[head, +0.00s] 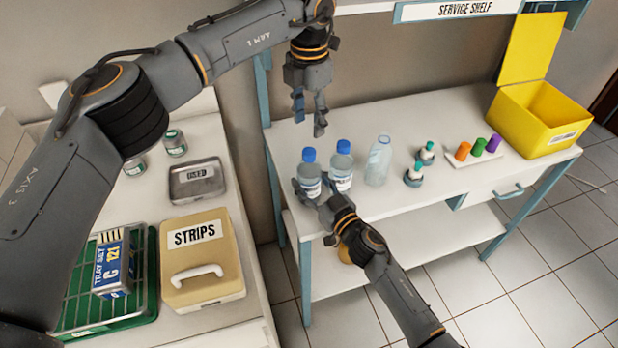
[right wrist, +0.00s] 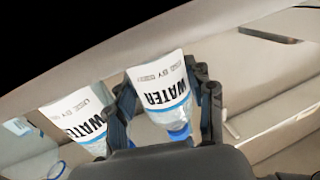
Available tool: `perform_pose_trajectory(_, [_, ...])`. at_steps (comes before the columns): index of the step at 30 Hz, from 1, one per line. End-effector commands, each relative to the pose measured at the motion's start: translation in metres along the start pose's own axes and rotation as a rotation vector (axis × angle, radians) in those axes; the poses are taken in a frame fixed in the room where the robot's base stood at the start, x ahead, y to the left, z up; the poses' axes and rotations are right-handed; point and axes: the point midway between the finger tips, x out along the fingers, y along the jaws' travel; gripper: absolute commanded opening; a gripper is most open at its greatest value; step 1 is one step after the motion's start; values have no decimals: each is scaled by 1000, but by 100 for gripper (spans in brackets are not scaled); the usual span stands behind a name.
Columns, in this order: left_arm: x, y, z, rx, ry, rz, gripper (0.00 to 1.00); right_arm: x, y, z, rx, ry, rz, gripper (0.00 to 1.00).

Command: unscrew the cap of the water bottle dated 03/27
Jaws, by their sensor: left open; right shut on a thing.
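Two water bottles with blue caps stand side by side near the white table's left end, the left bottle (head: 309,172) and the right bottle (head: 341,167). My right gripper (head: 312,188) is shut around the left bottle, below its cap. The right wrist view shows this bottle (right wrist: 160,88) between the fingers, cap downward in the picture, with the other bottle (right wrist: 75,118) beside it. The printed dates are too small to read. The left bottle's blue cap (head: 309,155) is on and untouched.
A clear bottle (head: 379,162) stands right of the pair. Beyond it are small teal-capped vials (head: 414,176), a rack of coloured tubes (head: 478,149) and a yellow open box (head: 545,115). A side counter holds a STRIPS case (head: 203,265) and a green tray (head: 150,300).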

Motion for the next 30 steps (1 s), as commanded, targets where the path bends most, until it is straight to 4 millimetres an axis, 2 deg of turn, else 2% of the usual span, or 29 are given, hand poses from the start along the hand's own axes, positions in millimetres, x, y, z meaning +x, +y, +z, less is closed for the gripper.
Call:
perform_pose_trajectory(5, [0,0,0,95,0,0,47,0,0,0,1,-1,0,0])
perform_pose_trajectory(8, [0,0,0,233,0,0,47,0,0,0,1,-1,0,0])
perform_pose_trajectory(30, [0,0,0,1662,0,-1,47,0,0,1,1,-1,0,0])
